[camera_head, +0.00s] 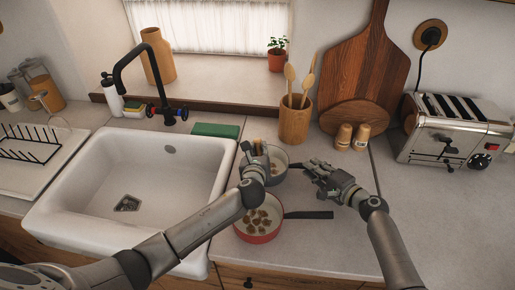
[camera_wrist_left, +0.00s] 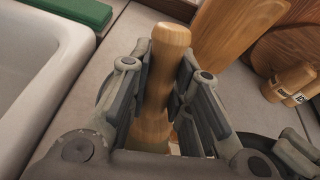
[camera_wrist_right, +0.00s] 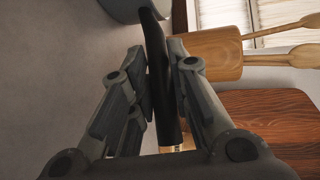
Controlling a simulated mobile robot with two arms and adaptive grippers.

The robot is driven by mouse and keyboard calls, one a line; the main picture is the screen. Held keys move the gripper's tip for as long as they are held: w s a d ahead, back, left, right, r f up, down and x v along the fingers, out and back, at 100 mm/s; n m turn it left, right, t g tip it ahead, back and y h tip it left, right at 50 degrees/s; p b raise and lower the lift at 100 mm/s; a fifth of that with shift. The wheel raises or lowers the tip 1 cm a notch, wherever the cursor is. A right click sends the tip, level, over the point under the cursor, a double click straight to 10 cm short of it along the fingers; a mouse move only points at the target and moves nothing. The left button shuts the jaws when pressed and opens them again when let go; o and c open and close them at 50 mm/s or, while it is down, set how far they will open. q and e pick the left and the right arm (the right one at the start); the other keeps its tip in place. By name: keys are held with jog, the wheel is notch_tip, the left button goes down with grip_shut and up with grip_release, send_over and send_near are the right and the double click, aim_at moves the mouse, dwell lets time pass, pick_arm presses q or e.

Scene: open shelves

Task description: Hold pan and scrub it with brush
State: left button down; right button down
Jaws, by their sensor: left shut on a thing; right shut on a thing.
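My left gripper (camera_head: 256,153) is shut on the wooden handle of the brush (camera_wrist_left: 164,75), which stands upright between the fingers. It is over a grey pan (camera_head: 279,157) on the counter. The brush's lower end is hidden, so I cannot tell whether it touches the pan. My right gripper (camera_head: 316,168) is shut on that pan's black handle (camera_wrist_right: 161,60), to the right of the pan. The pan's edge also shows at the top of the right wrist view (camera_wrist_right: 122,9). A second pan, red with brown spots inside (camera_head: 258,220), sits nearer on the counter, its black handle pointing right.
A white sink (camera_head: 85,190) with a black faucet (camera_head: 150,62) is at the left. A green sponge (camera_head: 215,130) lies behind it. A wooden utensil cup (camera_head: 295,120), two shakers (camera_head: 352,137) and a toaster (camera_head: 455,130) stand behind and right.

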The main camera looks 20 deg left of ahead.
pick_arm(q)
jog(key=shift+w+d, duration=0.15)
jog(key=shift+d, duration=1.15)
jog(key=shift+w+d+f, duration=0.1)
jog(key=shift+w+d, duration=0.15)
jog(key=shift+w, duration=0.25)
jog(key=shift+w+d, duration=0.2)
jog(key=shift+w, duration=0.3)
jog(key=shift+s+a, duration=0.3)
jog(key=shift+s, duration=0.25)
jog(key=shift+s+a, duration=0.25)
jog(key=shift+s, duration=0.25)
jog(key=shift+a, duration=0.1)
jog(key=shift+s+a, duration=0.1)
jog(key=shift+a, duration=1)
jog(key=shift+w+a, duration=0.65)
jog(key=shift+w, duration=0.3)
jog(key=shift+w, duration=0.15)
